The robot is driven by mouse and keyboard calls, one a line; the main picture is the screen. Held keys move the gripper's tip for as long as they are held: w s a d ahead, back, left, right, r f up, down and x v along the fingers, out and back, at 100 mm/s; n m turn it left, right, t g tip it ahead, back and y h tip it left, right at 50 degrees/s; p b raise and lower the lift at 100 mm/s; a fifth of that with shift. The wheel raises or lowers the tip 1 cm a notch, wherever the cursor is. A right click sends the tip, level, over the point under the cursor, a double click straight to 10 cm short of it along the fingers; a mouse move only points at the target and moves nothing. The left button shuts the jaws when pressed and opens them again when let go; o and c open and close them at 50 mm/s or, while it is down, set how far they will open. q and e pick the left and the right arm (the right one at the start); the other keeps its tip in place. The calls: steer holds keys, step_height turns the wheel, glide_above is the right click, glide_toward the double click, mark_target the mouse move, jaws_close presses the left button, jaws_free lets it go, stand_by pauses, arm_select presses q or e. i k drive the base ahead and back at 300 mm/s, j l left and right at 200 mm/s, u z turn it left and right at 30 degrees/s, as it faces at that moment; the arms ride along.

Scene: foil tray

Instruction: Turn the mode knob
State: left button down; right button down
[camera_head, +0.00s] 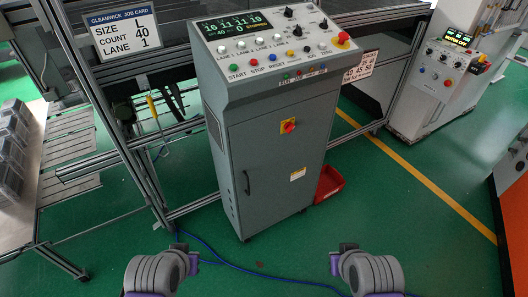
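A grey control cabinet (272,160) stands ahead with a sloped panel on top. The panel carries black knobs: one at the back (288,12), one in the middle (297,31) and one at the right (323,23). Their labels are too small to read, so I cannot tell which is the mode knob or its setting. My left gripper (187,258) and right gripper (337,264) are low in front of the cabinet, well apart from the panel. Nothing shows in either one. Their fingers are too small and foreshortened to show any gap.
The panel also has a lit display (235,24), coloured buttons and a red mushroom button (343,39). A red switch (288,126) and a handle (247,182) are on the cabinet front. A red bin (329,184) sits beside it. A blue cable (245,269) crosses the green floor.

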mark_target(323, 25)
steer(key=i+l+u, duration=0.15)
steer(key=l, duration=0.2)
steer(key=i+l+u, duration=0.15)
steer(key=i+l, duration=0.15)
steer(key=i+l+u, duration=0.15)
steer(key=l, duration=0.25)
